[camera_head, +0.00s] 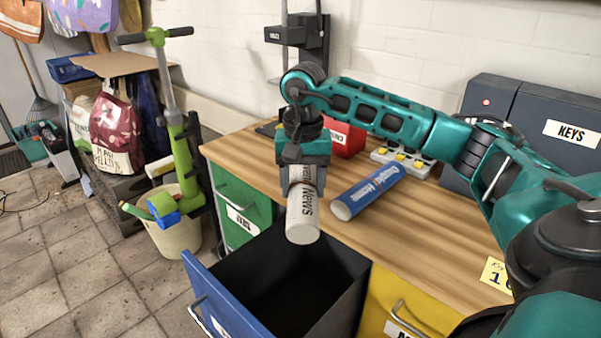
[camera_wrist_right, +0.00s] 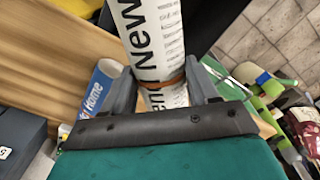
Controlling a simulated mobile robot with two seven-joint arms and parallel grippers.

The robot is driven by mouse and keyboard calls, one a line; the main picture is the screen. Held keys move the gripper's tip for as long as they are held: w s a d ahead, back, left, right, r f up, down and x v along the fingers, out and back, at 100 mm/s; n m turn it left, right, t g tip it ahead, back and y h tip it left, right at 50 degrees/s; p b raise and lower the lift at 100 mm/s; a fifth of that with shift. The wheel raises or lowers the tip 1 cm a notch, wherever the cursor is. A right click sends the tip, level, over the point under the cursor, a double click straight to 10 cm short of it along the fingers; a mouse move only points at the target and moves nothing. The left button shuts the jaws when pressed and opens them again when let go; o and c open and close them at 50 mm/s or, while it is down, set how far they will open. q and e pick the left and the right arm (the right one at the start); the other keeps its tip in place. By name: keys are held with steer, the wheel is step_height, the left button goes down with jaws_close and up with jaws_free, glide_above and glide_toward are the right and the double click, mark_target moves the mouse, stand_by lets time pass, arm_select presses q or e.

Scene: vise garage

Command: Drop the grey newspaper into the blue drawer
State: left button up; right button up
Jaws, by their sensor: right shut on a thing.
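The rolled grey newspaper (camera_head: 303,214), with dark "News" lettering, hangs from my right gripper (camera_head: 304,165), which is shut on it near its upper end. In the right wrist view the newspaper (camera_wrist_right: 152,40) lies between the two fingers of my right gripper (camera_wrist_right: 165,92). In the head view its lower end is over the open blue drawer (camera_head: 228,298), near the drawer's back by the bench edge. The drawer's dark inside looks empty where it shows. My left gripper is not in view.
A blue rolled paper (camera_head: 368,192) lies on the wooden bench (camera_head: 430,235). A red box (camera_head: 345,137) stands behind the newspaper. A closed green drawer (camera_head: 240,205) and yellow drawer (camera_head: 395,308) flank the blue one. A green scooter (camera_head: 175,125) and cream bucket (camera_head: 175,225) stand left.

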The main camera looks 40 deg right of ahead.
step_height(320, 180, down, 5)
steer(key=b, duration=0.3)
steer(key=shift+r+b, duration=0.15)
steer(key=shift+b, duration=0.15)
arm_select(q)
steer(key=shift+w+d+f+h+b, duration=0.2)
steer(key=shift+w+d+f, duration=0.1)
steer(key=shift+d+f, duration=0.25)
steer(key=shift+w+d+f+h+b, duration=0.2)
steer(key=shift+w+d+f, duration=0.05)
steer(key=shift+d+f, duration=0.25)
arm_select(e)
steer(key=shift+f, duration=0.55)
steer(key=o, duration=0.8)
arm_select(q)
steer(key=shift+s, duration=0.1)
arm_select(e)
steer(key=o, duration=0.5)
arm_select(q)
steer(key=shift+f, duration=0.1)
